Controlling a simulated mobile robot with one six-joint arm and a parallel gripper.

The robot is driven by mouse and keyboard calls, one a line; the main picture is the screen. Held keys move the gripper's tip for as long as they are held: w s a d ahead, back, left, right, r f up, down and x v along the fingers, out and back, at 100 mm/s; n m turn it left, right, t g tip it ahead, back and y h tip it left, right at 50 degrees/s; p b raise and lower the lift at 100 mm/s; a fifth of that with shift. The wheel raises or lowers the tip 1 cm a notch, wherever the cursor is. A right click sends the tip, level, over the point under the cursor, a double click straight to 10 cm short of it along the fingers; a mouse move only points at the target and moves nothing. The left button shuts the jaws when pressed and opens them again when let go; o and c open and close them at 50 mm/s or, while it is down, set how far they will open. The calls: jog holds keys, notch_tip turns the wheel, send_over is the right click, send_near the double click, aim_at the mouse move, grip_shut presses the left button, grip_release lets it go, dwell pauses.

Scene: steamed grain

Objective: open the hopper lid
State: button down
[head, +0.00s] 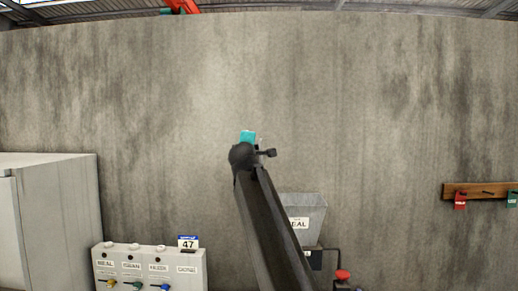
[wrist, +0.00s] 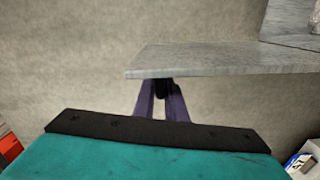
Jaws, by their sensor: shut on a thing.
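In the wrist view, the hopper lid (wrist: 215,60) is a flat grey metal panel, seen nearly edge-on across the upper right. My gripper (wrist: 161,88) has its two purple fingers close together at the lid's near edge. They are shut on a small dark part there, seemingly the lid's handle. In the head view, the grey hopper (head: 313,208) with a partly covered label stands low, right of centre, behind my arm. My gripper's teal body (head: 248,137) shows high above it against the wall. The lid cannot be made out in the head view, and my arm covers the hopper's left side.
A white control panel (head: 150,270) with several coloured knobs and a "47" sign (head: 188,242) stands at lower left. A pale cabinet (head: 60,220) is at far left. A wooden rack (head: 480,191) with tags hangs at right. The wall (head: 370,110) between is bare.

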jog(key=shift+a+f+n, duration=0.4)
jog(key=shift+a, duration=0.2)
jog(key=c, duration=1.8)
grip_release()
jog(key=shift+c, duration=0.2)
jog(key=shift+r, duration=0.1)
jog(key=shift+s, duration=0.1)
jog(key=s+b, duration=0.3)
jog(key=s, duration=1)
jog(key=shift+s, duration=0.35)
